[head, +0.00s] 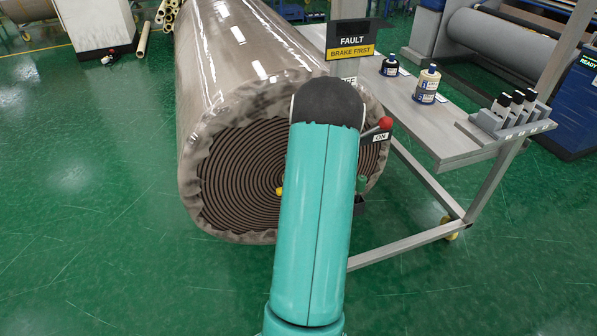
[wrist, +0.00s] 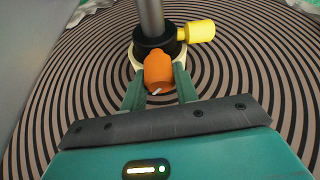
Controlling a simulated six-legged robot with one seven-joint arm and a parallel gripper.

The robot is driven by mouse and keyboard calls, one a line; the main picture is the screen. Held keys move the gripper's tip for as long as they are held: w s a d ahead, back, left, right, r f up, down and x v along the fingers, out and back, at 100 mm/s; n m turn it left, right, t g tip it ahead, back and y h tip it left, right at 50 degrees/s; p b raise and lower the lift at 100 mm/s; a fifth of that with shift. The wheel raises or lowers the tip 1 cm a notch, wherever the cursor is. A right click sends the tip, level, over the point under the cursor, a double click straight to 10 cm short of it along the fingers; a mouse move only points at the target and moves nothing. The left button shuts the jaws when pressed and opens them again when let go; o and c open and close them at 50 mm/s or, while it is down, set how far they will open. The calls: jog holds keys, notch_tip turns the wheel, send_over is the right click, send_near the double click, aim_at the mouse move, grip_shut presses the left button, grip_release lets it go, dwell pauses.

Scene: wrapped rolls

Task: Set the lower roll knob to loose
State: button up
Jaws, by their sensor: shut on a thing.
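In the wrist view, an orange knob (wrist: 157,71) with a short white mark sits on a black collar (wrist: 152,47) around a grey post. My gripper (wrist: 159,76) has its two green fingers on either side of the orange knob and is shut on it. A yellow knob (wrist: 200,31) sticks out to the right of the collar; it also shows in the head view (head: 279,191), just left of my arm. My arm hides the gripper and orange knob there. I cannot tell what setting the white mark points to.
The large wrapped roll (head: 236,60) fills the centre left. A red-balled lever (head: 385,124) marked ON stands right of my arm, below a sign (head: 351,42) reading FAULT, BRAKE FIRST. A grey bench (head: 425,112) with bottles is at right. Green floor is open at left.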

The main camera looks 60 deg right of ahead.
dwell(0.4)
jog(key=o, duration=1)
jog(key=m+g, duration=0.1)
jog(key=m, duration=0.2)
jog(key=shift+w+h, duration=0.1)
jog(key=shift+h, duration=0.3)
jog(key=m+g, duration=0.1)
jog(key=m, duration=0.2)
jog(key=m+g+h, duration=0.1)
jog(key=m, duration=0.2)
jog(key=w+v, duration=0.1)
jog(key=v, duration=1.3)
jog(key=shift+s+a+f+n+t+h, duration=0.5)
jog(key=shift+s+n+t, duration=0.25)
jog(key=shift+s+n, duration=0.25)
jog(key=shift+s+a+f+n+t+h, duration=0.5)
jog(key=shift+s+n+t, duration=0.2)
jog(key=shift+s+n, duration=0.3)
jog(key=shift+s+a+f+n+t+h, duration=0.45)
jog(key=shift+s+n+t, duration=0.3)
jog(key=shift+s+n, duration=0.2)
